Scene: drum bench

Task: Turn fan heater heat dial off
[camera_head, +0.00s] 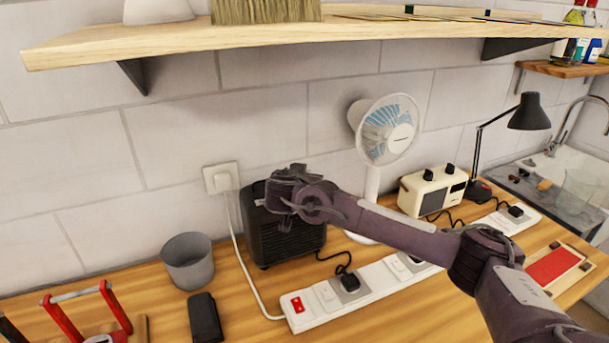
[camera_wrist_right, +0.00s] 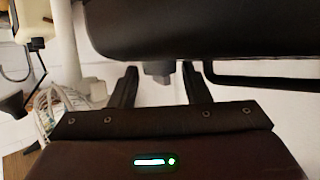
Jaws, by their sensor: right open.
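The black fan heater (camera_head: 285,235) stands on the wooden bench against the wall. My right gripper (camera_head: 285,175) is directly above its top in the head view and hides part of it. In the right wrist view, which is upside down, the heater's dark body (camera_wrist_right: 200,30) fills the upper part. A small grey dial (camera_wrist_right: 158,71) sticks out from the heater's top. My right gripper (camera_wrist_right: 160,67) is open, with one finger on each side of the dial and visible gaps between. The dial's setting cannot be read. My left gripper is not in view.
A wooden shelf (camera_head: 200,45) overhangs the bench. A white fan (camera_head: 385,130) and a cream radio-like box (camera_head: 432,190) stand to the right. A white power strip (camera_head: 375,280) lies in front, below my right arm. A grey cup (camera_head: 188,262) stands left of the heater.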

